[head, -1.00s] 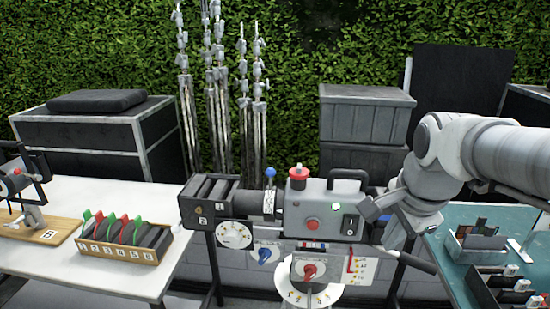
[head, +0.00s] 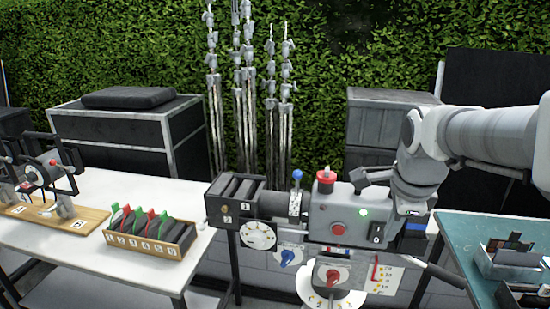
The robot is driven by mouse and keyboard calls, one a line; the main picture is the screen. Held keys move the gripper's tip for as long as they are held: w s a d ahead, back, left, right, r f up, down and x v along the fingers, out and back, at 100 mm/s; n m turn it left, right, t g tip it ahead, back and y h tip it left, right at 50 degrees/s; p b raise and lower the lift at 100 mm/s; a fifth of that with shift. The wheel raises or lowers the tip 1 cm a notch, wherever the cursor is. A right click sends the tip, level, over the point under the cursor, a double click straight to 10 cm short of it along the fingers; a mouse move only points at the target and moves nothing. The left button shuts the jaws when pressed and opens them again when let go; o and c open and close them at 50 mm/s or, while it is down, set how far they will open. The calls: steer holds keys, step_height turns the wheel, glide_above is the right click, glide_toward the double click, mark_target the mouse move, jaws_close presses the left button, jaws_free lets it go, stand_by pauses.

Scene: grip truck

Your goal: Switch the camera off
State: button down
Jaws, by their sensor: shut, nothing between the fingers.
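The grey film camera (head: 330,212) stands on its support in the middle, with a red knob (head: 325,176) on top and a red round button (head: 338,229) on its side. A small green light (head: 363,212) glows on its side. A black switch (head: 376,233) with a white mark sits below and right of the light. My gripper (head: 362,179) is shut and empty, just above the camera body's top right part, above the light and switch. It overlaps the camera's top handle, which I cannot make out clearly. I cannot tell whether they touch.
A white table (head: 120,195) with a numbered tray (head: 150,237) stands at left. A teal table (head: 465,240) with boxes is at right. Below the camera are a blue knob (head: 287,257), a red knob (head: 333,276) and a dial. Dark cases stand by the hedge.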

mark_target(378, 235)
steer(key=shift+w+d+f+b, duration=0.1)
steer(key=shift+w+d+f, duration=0.25)
steer(key=shift+w+f, duration=1.05)
steer(key=shift+w+d+f+b, duration=0.1)
steer(key=shift+w+d+f, duration=0.2)
steer(key=shift+w+f, duration=1.1)
steer(key=shift+w+d+f+b, duration=0.1)
steer(key=shift+w+d+f, duration=0.4)
steer(key=shift+f, duration=1.7)
steer(key=shift+w+a, duration=0.1)
steer(key=shift+a, duration=0.05)
steer(key=shift+w+f+t+b, duration=0.3)
steer(key=shift+t+b, duration=0.2)
steer(key=shift+b, duration=0.3)
steer(key=shift+r+p, duration=0.2)
steer(key=shift+p, duration=0.15)
steer(key=shift+r, duration=0.1)
steer(key=shift+r+p, duration=0.75)
steer(key=shift+p, duration=0.05)
